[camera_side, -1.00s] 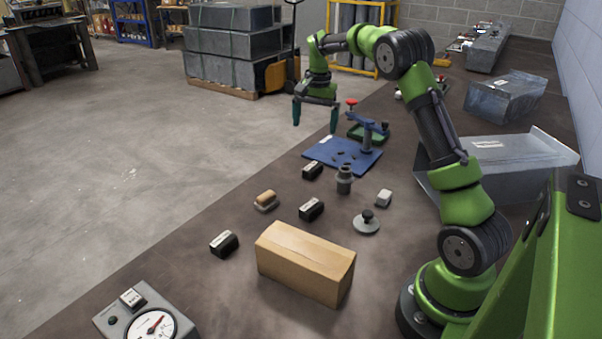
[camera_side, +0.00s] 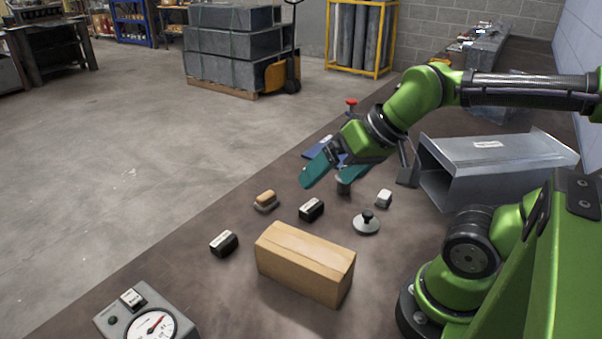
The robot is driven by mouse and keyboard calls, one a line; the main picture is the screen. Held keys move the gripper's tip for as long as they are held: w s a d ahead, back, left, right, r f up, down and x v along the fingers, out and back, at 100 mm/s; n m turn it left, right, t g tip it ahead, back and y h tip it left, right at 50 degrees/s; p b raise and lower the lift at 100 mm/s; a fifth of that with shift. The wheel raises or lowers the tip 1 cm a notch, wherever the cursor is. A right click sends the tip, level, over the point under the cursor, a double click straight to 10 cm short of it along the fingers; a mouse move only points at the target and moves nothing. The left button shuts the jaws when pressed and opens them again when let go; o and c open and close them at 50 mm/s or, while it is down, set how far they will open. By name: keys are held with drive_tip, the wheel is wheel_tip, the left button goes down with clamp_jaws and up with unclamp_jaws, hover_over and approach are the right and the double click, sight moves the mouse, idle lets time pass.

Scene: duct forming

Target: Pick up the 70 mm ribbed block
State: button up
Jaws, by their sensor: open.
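Two dark blocks with white labels lie on the bench: one (camera_side: 312,209) near the middle and one (camera_side: 224,243) farther left and nearer the camera. The labels are too small to read, so I cannot tell which is the 70 mm ribbed block. A third such block, seen earlier beside the blue mat, is hidden behind my gripper. My gripper (camera_side: 323,181) has teal fingers, spread apart and pointing down to the left. It appears above and behind the middle block, and nothing shows between the fingers.
A wooden-handled tool (camera_side: 265,201), a grey knobbed disc (camera_side: 367,222) and a small pale block (camera_side: 384,198) lie nearby. A dial gauge box (camera_side: 148,318) is at front left. A sheet-metal duct (camera_side: 500,165) lies at right.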

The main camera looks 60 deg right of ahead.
drive_tip(key=shift+a+r, duration=0.15)
drive_tip(key=shift+r, duration=0.1)
